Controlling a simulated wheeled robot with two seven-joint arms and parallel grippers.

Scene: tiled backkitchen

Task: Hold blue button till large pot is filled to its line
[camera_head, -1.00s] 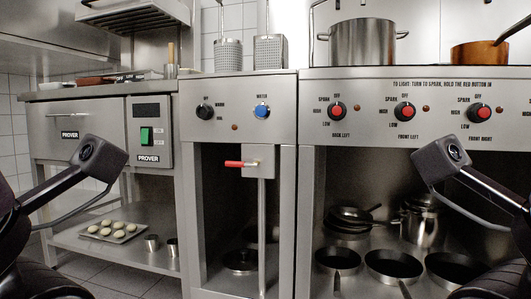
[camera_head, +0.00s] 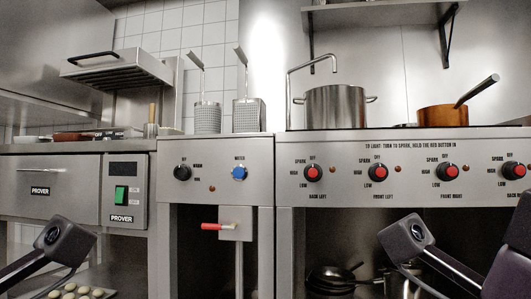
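The round blue button (camera_head: 239,173), labelled "WATER", sits on the steel control panel left of centre. The large steel pot (camera_head: 336,107) stands upright on the range top at the back, right of the button. A thin bent faucet (camera_head: 312,58) rises behind the pot with its spout end above it. I see no water stream, and the pot's inside and line are hidden. My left gripper (camera_head: 55,236) is low at the left, apart from the button. My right gripper (camera_head: 405,238) is low at the right, in front of the range. The fingers of neither show clearly.
A copper pan (camera_head: 443,117) stands right of the pot. Two fryer baskets (camera_head: 249,114) stand above the button. Several red-centred knobs (camera_head: 313,173) line the range front. A red-handled lever (camera_head: 218,226) sticks out below the button. A green prover switch (camera_head: 121,194) is at left.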

